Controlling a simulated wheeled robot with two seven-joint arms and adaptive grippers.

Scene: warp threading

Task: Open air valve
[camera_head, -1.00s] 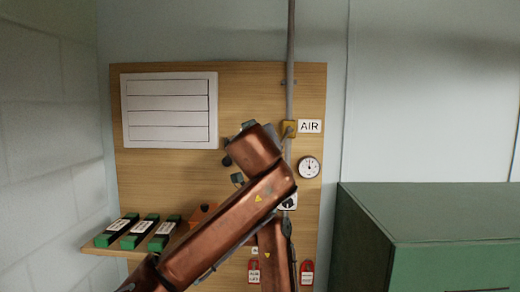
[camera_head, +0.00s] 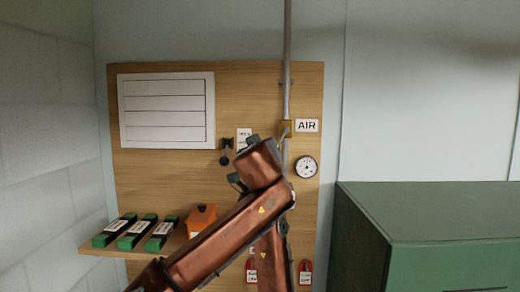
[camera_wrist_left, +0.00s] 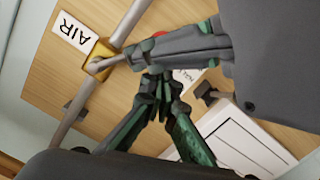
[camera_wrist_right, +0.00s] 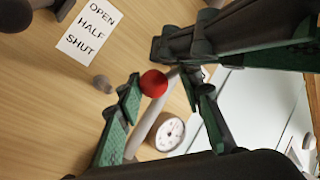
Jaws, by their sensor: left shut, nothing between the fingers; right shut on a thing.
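The air valve's yellow body (camera_head: 286,128) sits on the vertical pipe beside the AIR label; it also shows in the left wrist view (camera_wrist_left: 99,60). Its grey lever (camera_wrist_left: 117,58) slants away from the body. A red ball knob (camera_wrist_right: 153,83) shows between my right gripper's fingers (camera_wrist_right: 163,85), which are shut on the lever end; the exact contact is partly hidden. My left gripper (camera_wrist_left: 155,76) is shut and empty, close beside the right gripper. In the head view my copper arm hides both grippers' tips.
An OPEN/HALF/SHUT sign (camera_wrist_right: 88,30) is on the wooden board, with a round gauge (camera_head: 305,166) below the AIR label. A shelf (camera_head: 88,248) holds green-ended blocks and an orange box (camera_head: 201,219). A green cabinet (camera_head: 430,215) stands at right.

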